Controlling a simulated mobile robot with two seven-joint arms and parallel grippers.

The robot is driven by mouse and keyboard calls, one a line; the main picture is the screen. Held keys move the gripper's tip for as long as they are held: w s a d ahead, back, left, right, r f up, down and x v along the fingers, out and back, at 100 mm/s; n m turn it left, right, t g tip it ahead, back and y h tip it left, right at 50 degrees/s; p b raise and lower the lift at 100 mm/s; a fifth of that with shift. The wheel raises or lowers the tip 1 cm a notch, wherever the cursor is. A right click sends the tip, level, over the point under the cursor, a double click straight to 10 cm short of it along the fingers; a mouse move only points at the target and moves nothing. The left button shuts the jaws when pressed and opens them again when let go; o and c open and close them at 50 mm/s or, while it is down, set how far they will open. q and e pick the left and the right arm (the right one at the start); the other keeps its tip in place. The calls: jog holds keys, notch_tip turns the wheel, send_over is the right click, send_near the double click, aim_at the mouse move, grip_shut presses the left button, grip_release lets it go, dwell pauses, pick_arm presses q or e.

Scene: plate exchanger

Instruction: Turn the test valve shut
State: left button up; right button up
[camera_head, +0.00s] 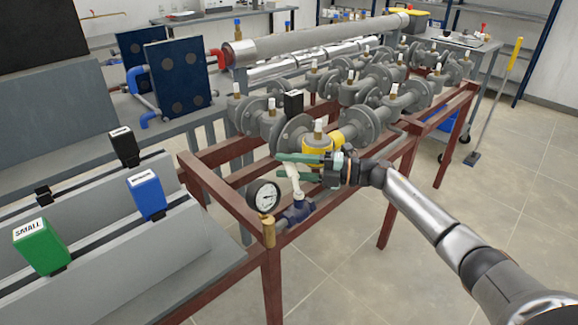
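The test valve (298,208) looks like the small blue body low on the red frame, beside a round pressure gauge. A pale lever (294,182) rises steeply from it. My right gripper (285,163) reaches in from the right with two green fingers, spread apart with a visible gap. The fingertips are at the upper end of the lever, which is partly hidden by them. I cannot tell whether they touch it. My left gripper is out of view.
The white-faced gauge (264,197) stands close left of the valve on a brass fitting. Grey flanged pipes and a yellow collar (318,144) lie just behind my gripper. Red frame beams (222,196) surround the spot. Bare floor (350,275) lies in front.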

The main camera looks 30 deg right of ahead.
jog(key=shift+o, duration=0.3)
jog(key=shift+d, duration=0.15)
jog(key=shift+s+d, duration=0.25)
jog(key=shift+d, duration=0.05)
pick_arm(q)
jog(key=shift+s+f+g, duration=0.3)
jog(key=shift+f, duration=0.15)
pick_arm(e)
jog(key=v, duration=1.1)
jog(key=shift+s+d, duration=0.2)
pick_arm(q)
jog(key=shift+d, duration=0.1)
pick_arm(e)
jog(key=shift+c, duration=0.2)
